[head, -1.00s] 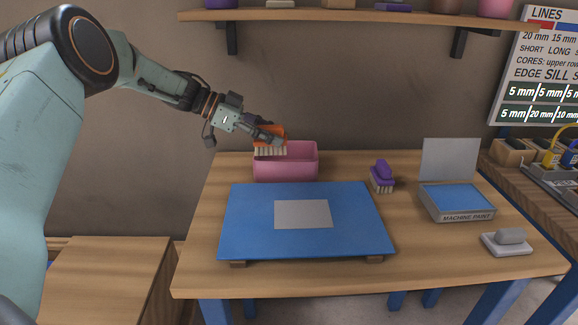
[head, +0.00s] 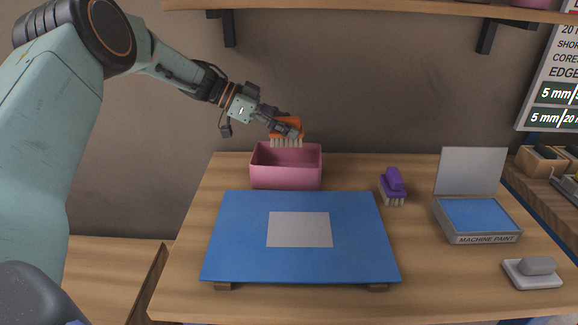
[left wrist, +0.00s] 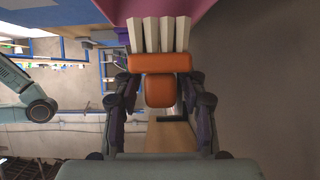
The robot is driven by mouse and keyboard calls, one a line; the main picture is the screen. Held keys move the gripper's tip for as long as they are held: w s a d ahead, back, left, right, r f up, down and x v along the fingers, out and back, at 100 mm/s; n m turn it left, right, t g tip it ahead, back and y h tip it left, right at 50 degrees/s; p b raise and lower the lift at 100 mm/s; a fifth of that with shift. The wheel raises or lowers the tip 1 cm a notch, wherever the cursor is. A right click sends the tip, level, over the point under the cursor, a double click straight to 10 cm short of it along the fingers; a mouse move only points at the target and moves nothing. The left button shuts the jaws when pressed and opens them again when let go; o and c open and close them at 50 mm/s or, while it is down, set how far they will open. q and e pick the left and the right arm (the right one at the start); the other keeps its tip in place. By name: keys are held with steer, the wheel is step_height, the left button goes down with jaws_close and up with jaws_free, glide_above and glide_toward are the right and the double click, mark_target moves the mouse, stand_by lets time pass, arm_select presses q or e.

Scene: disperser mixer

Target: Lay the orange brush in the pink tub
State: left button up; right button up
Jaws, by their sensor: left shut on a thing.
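The orange brush (head: 287,128) has pale bristles that point down in the head view. My left gripper (head: 284,133) is shut on its handle. The brush is over the pink tub (head: 286,178), with the bristle tips near the level of the tub's back rim; I cannot tell if they touch anything. In the left wrist view the brush (left wrist: 160,62) sits between the two fingers, bristles toward the pink tub (left wrist: 215,8) at the top edge. The tub's floor is hidden in the head view by its front wall. My right gripper is not in view.
A blue board (head: 235,235) with a grey sheet (head: 299,229) lies in front of the tub. A purple brush (head: 393,184), a machine paint box (head: 477,220) with raised lid, and a grey block on a pale base (head: 536,267) stand to the right. A shelf (head: 380,11) hangs above.

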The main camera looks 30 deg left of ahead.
arm_select(q)
step_height(320, 180, down, 6)
steer(key=shift+d+f+b, duration=0.15)
steer(key=shift+f+b, duration=0.05)
steer(key=shift+b, duration=0.65)
steer(key=f, duration=0.1)
steer(key=f+b, duration=0.1)
steer(key=shift+s+f, duration=0.25)
steer(key=shift+f, duration=0.05)
steer(key=shift+w+f, duration=0.1)
steer(key=shift+w, duration=0.15)
steer(key=o, duration=0.8)
steer(key=shift+o, duration=0.6)
steer(key=shift+s, duration=0.2)
steer(key=shift+w, duration=0.2)
steer(key=p+v, duration=0.3)
steer(key=v, duration=0.9)
steer(key=shift+p, duration=0.3)
